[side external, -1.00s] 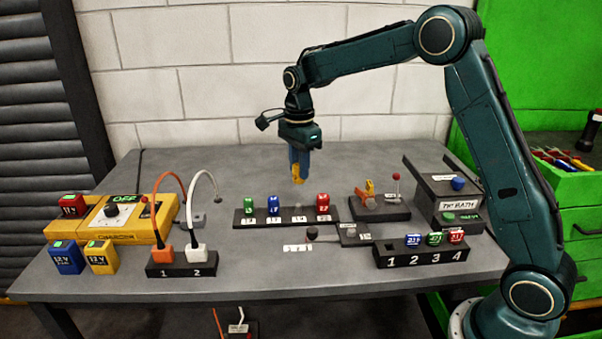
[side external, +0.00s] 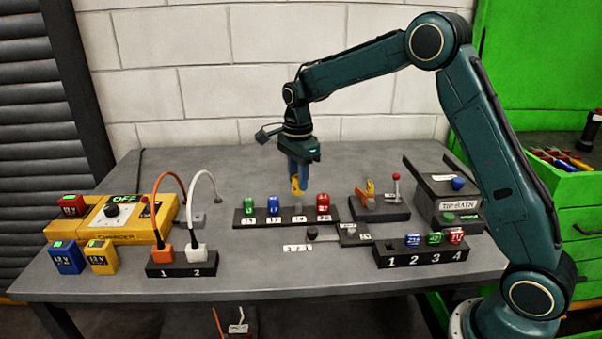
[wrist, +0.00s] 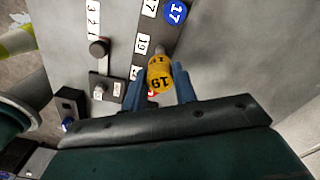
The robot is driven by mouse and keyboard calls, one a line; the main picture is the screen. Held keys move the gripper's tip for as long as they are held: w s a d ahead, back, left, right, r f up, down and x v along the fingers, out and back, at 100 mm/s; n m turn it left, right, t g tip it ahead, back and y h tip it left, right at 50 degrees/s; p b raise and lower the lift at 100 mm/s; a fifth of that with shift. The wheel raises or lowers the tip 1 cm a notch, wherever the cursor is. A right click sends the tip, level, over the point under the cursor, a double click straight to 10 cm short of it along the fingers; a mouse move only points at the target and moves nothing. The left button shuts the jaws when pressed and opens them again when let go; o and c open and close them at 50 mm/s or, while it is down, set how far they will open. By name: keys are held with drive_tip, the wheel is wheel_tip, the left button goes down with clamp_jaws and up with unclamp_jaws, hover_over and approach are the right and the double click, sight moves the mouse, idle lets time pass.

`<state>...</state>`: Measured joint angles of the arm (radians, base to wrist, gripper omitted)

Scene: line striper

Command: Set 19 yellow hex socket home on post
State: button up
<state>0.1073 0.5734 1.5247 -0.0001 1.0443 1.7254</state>
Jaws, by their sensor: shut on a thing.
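My gripper (side external: 299,188) is shut on the yellow hex socket (side external: 297,184), which hangs from its fingertips above the black rack (side external: 240,221). In the wrist view the socket (wrist: 159,80) shows the number 19 and sits between the two blue fingers. The bare grey post (side external: 298,208) stands between the blue socket (side external: 273,206) and the red socket (side external: 322,204). In the wrist view the post (wrist: 160,52) shows just beyond the yellow socket. The side view shows a small gap between them.
A green socket (side external: 249,207) stands at the rack's left end. A dark knob (side external: 311,233) is in front of the rack. A block with an orange part and a red-tipped lever (side external: 396,179) is to the right. A numbered holder (side external: 420,257) carries several coloured sockets.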

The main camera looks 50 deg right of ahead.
sight(298, 204)
drive_tip(key=shift+f, duration=1.15)
drive_tip(key=shift+f, duration=1.75)
idle(1.9)
drive_tip(key=o, duration=1.4)
drive_tip(key=shift+r, duration=0.15)
drive_tip(key=shift+r, duration=3.35)
drive_tip(key=shift+s+r, duration=0.1)
